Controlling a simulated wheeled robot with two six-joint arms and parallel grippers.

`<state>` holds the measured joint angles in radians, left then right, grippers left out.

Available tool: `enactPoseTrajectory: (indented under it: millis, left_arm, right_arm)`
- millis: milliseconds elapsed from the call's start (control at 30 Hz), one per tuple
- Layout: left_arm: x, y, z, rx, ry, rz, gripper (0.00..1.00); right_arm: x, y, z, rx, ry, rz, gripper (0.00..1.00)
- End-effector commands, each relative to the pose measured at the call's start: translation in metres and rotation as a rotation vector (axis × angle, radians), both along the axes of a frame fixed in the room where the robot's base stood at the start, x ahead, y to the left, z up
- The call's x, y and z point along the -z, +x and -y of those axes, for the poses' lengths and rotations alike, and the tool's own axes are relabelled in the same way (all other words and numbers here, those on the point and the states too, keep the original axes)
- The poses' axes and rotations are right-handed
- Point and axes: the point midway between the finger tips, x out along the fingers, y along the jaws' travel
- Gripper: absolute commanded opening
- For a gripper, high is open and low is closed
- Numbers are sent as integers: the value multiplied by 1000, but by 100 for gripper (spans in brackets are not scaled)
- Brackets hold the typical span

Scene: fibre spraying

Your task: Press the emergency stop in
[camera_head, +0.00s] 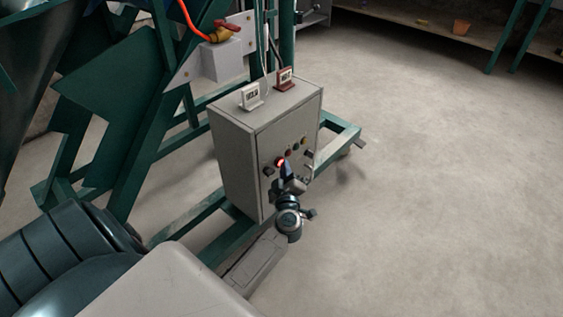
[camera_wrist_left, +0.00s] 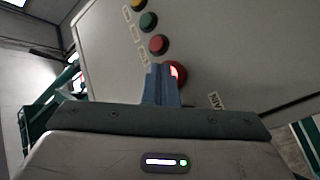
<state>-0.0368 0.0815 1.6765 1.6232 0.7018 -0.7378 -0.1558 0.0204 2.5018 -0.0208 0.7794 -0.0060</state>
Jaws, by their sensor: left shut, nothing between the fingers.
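The emergency stop is a red button (camera_head: 281,162) on the front of a grey control box (camera_head: 236,165). In the left wrist view the red button (camera_wrist_left: 178,74) is glowing and partly hidden behind my fingers. My left gripper (camera_head: 287,172) is shut and empty, its blue fingertips at the button. In the left wrist view the shut fingers (camera_wrist_left: 162,84) overlap the button's left side; I cannot tell whether they touch it. My right gripper is not in view.
Smaller red (camera_wrist_left: 158,45) and green (camera_wrist_left: 148,20) buttons sit close by on the panel. A white meter (camera_head: 250,97) and a red meter (camera_head: 284,78) stand on the box. Green frame bars (camera_head: 215,240) surround its base. Open floor (camera_head: 440,190) lies to the right.

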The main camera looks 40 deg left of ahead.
Motion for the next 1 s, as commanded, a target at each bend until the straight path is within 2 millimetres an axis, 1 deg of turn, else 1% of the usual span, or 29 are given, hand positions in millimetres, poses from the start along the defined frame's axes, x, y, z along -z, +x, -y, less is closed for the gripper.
enactPoseTrajectory:
  millis: [233,300,800,1000]
  left_arm:
    - [1,0,1,1,0,-1,0]
    - [0,-1,4,0,0,-2,0]
    - [0,-4,52,1,-2,-1,0]
    - [1,-5,61,1,0,-1,0]
  right_arm:
    - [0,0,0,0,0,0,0]
    - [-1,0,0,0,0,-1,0]
    - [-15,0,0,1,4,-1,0]
    - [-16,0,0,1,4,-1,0]
